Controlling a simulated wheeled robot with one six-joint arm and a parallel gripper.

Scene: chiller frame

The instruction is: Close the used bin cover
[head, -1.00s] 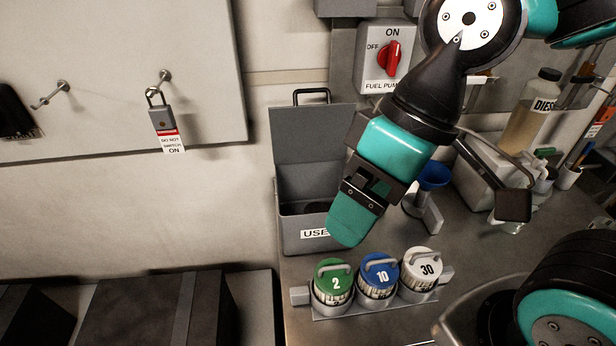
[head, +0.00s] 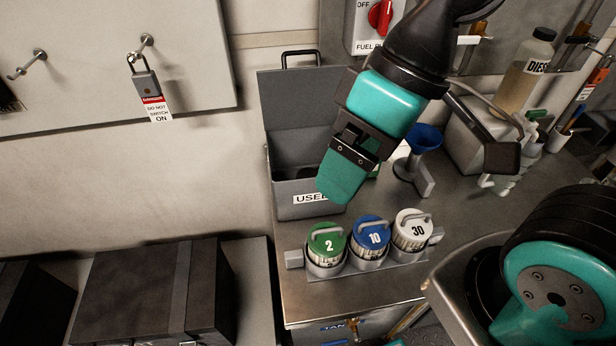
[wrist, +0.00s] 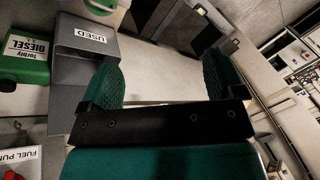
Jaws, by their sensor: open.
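The used bin (head: 288,208) is a grey box with a white USED label, on the left end of the metal bench. Its cover (head: 312,105) stands upright at the back, open, with a black handle (head: 303,54) on its top edge. My gripper (head: 340,185) hangs in front of the bin's right side and hides part of its opening. In the wrist view my gripper (wrist: 164,80) has its two green fingers wide apart with nothing between them. The bin (wrist: 80,85) with its label shows left of the fingers there. I cannot tell whether the gripper touches the bin.
A rack with green (head: 326,243), blue (head: 371,234) and white (head: 412,228) numbered canisters stands in front of the bin. A padlock with a tag (head: 146,82) hangs on the wall. A dark case (head: 150,290) lies lower left.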

